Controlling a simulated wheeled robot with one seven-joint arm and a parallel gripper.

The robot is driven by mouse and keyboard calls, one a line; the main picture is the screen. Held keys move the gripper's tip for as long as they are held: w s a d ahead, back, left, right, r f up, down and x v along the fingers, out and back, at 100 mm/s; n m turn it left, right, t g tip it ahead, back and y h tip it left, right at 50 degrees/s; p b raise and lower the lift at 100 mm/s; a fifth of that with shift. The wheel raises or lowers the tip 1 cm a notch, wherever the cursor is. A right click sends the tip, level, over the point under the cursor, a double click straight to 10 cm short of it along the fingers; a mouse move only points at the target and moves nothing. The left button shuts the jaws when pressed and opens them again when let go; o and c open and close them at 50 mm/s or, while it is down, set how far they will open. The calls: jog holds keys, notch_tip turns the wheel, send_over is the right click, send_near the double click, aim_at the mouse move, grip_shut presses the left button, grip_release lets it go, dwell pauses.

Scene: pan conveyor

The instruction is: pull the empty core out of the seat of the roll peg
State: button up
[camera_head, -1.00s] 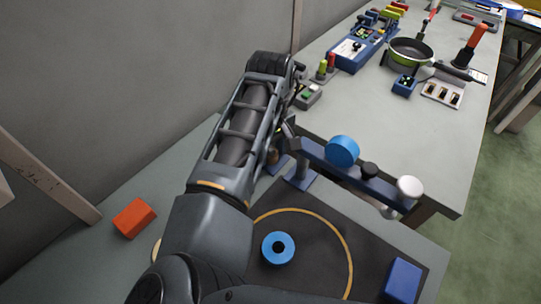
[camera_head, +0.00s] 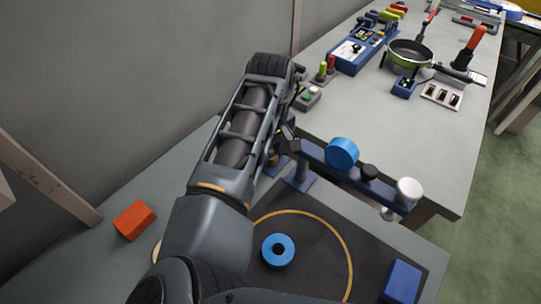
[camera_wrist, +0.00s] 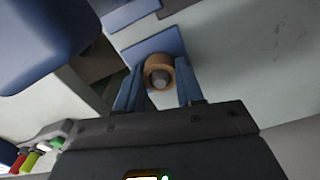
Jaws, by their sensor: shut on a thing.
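The empty core, a tan-brown ring (camera_wrist: 151,66), shows in the wrist view around a grey round peg (camera_wrist: 159,77). My gripper (camera_wrist: 157,82) has its two blue fingers on either side of the core and is shut on it. Behind the core is a blue plate (camera_wrist: 150,47), the seat side of the peg. In the head view my arm hides most of the gripper and core, and only a small brown part of the core (camera_head: 273,157) shows beside the blue stand. I cannot tell how deep the core sits on the peg.
A blue bar (camera_head: 325,161) with a blue roll (camera_head: 342,153), a black knob and a white knob (camera_head: 409,189) stands close right of my gripper. A blue ring (camera_head: 278,250) lies on the black mat (camera_head: 315,222). An orange block (camera_head: 134,220) lies left; a pan (camera_head: 410,53) stands farther back.

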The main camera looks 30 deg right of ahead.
jog(key=shift+r+p, duration=2.45)
jog(key=shift+r, duration=0.05)
jog(key=shift+r, duration=0.45)
jog(key=shift+r+p, duration=0.5)
jog(key=shift+r, duration=2.8)
